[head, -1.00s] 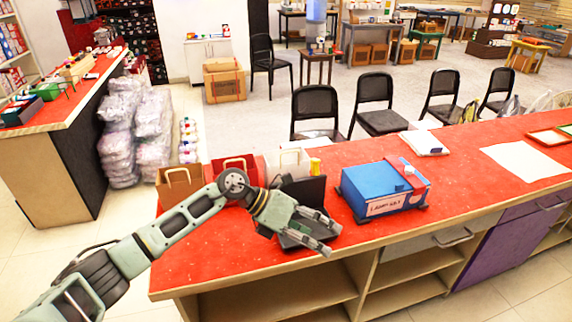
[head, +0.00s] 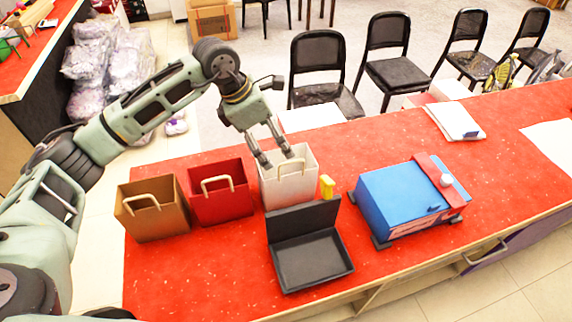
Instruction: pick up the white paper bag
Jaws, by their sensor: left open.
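The white paper bag (head: 276,188) stands upright on the red counter, with a pale handle on its front side. My left gripper (head: 277,160) points down at the bag's top opening, its two fingers apart. The fingertips overlap the bag's rim in the picture; I cannot tell whether they touch it. The bag's lower right part is hidden by the black open case. My right gripper is not in view.
A red bag (head: 221,196) and a brown bag (head: 150,214) stand left of the white bag. A black open case (head: 310,258) lies in front of it. A yellow item (head: 327,187) and a blue box (head: 405,200) are to the right. Black chairs (head: 318,72) stand behind the counter (head: 210,275).

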